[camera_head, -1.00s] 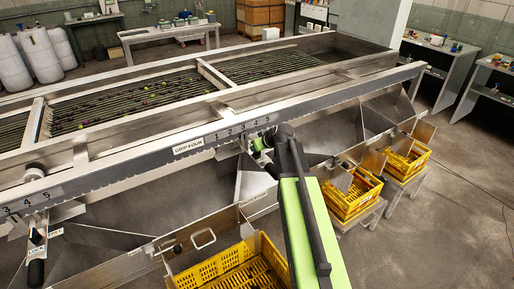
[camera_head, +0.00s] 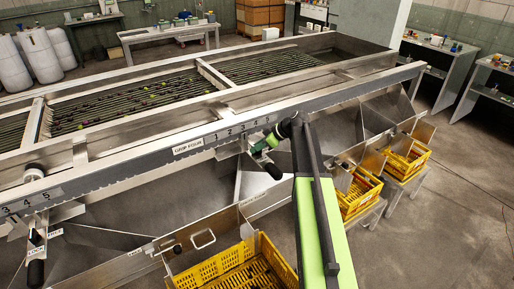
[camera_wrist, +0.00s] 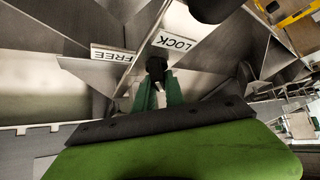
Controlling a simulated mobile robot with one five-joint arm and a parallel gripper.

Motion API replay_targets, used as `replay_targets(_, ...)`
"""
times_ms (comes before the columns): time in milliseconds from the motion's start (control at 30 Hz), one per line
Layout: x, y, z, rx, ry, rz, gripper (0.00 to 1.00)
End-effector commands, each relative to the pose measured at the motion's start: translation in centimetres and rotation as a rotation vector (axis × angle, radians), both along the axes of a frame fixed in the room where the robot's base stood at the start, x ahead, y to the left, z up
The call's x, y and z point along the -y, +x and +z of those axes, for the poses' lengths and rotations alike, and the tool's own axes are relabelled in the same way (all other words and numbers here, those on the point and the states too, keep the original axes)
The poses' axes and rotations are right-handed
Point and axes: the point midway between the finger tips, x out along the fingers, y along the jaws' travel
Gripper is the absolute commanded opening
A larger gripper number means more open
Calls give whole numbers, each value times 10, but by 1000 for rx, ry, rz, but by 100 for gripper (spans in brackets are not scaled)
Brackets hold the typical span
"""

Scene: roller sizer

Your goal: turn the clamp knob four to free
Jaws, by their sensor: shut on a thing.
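The black clamp knob (camera_wrist: 156,68) shows in the wrist view between the two green fingers of my gripper (camera_wrist: 158,92), which are shut on it. A FREE plate (camera_wrist: 112,54) lies to the left of the knob and a LOCK plate (camera_wrist: 173,42) to its upper right. In the head view my gripper (camera_head: 262,146) is at the clamp under the number scale, right of the GRIP FOUR label (camera_head: 188,146). My gripper hides most of that knob there, so its exact angle is unclear.
The long metal rail (camera_head: 120,170) runs across the sizer just above the clamp. Another clamp with a black handle (camera_head: 36,272) stands at the lower left. Yellow crates (camera_head: 225,280) sit below the chutes. Open floor lies to the right.

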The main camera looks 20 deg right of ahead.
Motion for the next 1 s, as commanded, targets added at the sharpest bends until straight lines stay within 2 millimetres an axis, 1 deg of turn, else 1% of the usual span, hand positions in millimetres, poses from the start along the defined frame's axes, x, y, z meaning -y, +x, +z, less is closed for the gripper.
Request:
replay_targets(67,3,4,0,-2,-1,71,0)
replay_targets(400,2,4,0,-2,-2,392,0)
replay_targets(600,1,4,0,-1,-2,552,0)
replay_targets(800,0,2,0,-1,-3,673,0)
replay_targets(1000,-1,2,0,0,-3,746,0)
